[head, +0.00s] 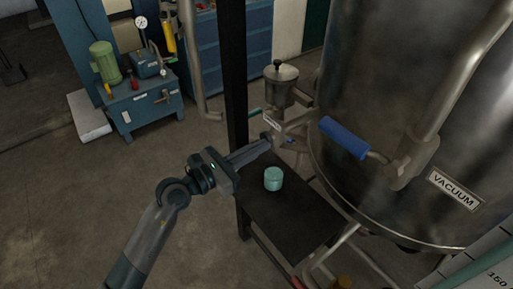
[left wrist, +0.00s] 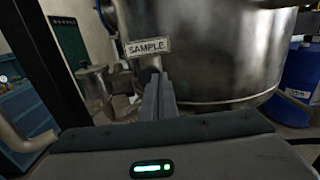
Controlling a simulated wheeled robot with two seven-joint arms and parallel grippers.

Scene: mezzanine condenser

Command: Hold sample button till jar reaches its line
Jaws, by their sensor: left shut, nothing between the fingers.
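My left gripper (head: 267,143) reaches in from the left with its fingers shut and nothing between them. Its fingertips (left wrist: 158,78) are just below the SAMPLE label (left wrist: 148,46), at the small fitting on the tank's side. The label also shows in the head view (head: 271,124). The sample button is largely hidden by the fingertips, and I cannot tell whether it is pressed. The pale teal jar (head: 273,179) stands upright on the dark stand (head: 292,222), below the fingertips. Its line and liquid level are too small to make out. My right gripper is not in view.
The large steel tank (head: 375,120) with a VACUUM label (head: 455,188) fills the right side. A blue-sleeved handle (head: 344,137) juts out right of the fingers. A black post (head: 234,80) stands behind my gripper. Floor at left is free before a blue pump unit (head: 146,100).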

